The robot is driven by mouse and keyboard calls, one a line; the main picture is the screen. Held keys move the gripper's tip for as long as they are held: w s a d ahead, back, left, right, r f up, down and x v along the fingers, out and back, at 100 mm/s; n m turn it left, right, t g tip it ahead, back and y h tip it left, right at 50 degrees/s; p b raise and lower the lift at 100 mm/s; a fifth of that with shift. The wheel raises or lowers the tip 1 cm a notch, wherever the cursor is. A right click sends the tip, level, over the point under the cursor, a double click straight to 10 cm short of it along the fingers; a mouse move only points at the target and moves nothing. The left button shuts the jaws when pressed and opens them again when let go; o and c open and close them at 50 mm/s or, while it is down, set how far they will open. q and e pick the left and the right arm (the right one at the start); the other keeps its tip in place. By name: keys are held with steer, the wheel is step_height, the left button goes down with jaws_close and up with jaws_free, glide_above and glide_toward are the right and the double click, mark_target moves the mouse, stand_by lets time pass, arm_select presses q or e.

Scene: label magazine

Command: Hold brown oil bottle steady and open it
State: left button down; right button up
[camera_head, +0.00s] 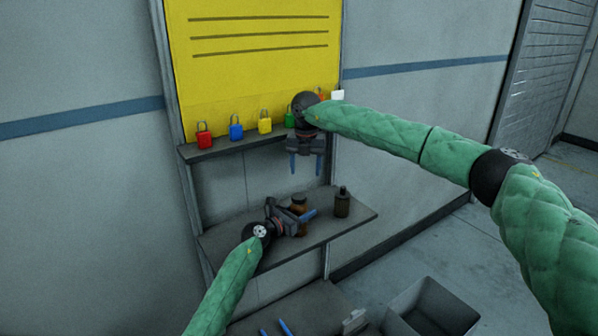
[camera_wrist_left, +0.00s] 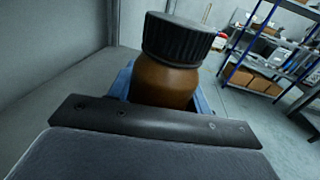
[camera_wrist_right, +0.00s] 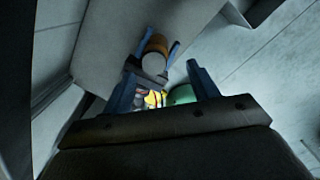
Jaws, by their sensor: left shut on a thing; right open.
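The brown oil bottle (camera_head: 299,203) stands upright on the lower shelf with its dark ribbed cap on. In the left wrist view its brown body (camera_wrist_left: 164,83) sits between the blue fingers, under the black cap (camera_wrist_left: 180,38). My left gripper (camera_head: 298,213) is shut around the bottle's body. My right gripper (camera_head: 306,170) is open and empty, fingers pointing down, above the bottle and apart from it. In the right wrist view the bottle (camera_wrist_right: 155,52) shows beyond the open fingers, held by my left gripper (camera_wrist_right: 153,62).
A second dark bottle (camera_head: 342,204) stands to the right on the lower shelf (camera_head: 350,222). Red (camera_head: 204,135), blue (camera_head: 236,131) and yellow (camera_head: 265,126) padlocks line the upper shelf (camera_head: 225,145) under a yellow board (camera_head: 250,75). A grey bin (camera_head: 435,310) is below right.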

mark_target(299, 196)
steer(key=m, duration=0.4)
steer(key=shift+s+a+f, duration=0.1)
steer(key=shift+s+a, duration=0.1)
steer(key=shift+a, duration=0.05)
steer(key=m, duration=0.5)
steer(key=shift+s+a+f+m, duration=0.1)
steer(key=shift+s+a+m, duration=0.1)
steer(key=shift+a+m, duration=0.1)
steer(key=m, duration=0.4)
steer(key=shift+s+a+f, duration=0.1)
steer(key=shift+s+a, duration=0.05)
steer(key=shift+a, duration=0.05)
steer(key=m, duration=0.5)
steer(key=shift+s+a+g, duration=0.2)
steer(key=shift+a+g, duration=0.05)
steer(key=shift+g, duration=0.05)
steer(key=shift+f, duration=4.05)
steer(key=c, duration=1)
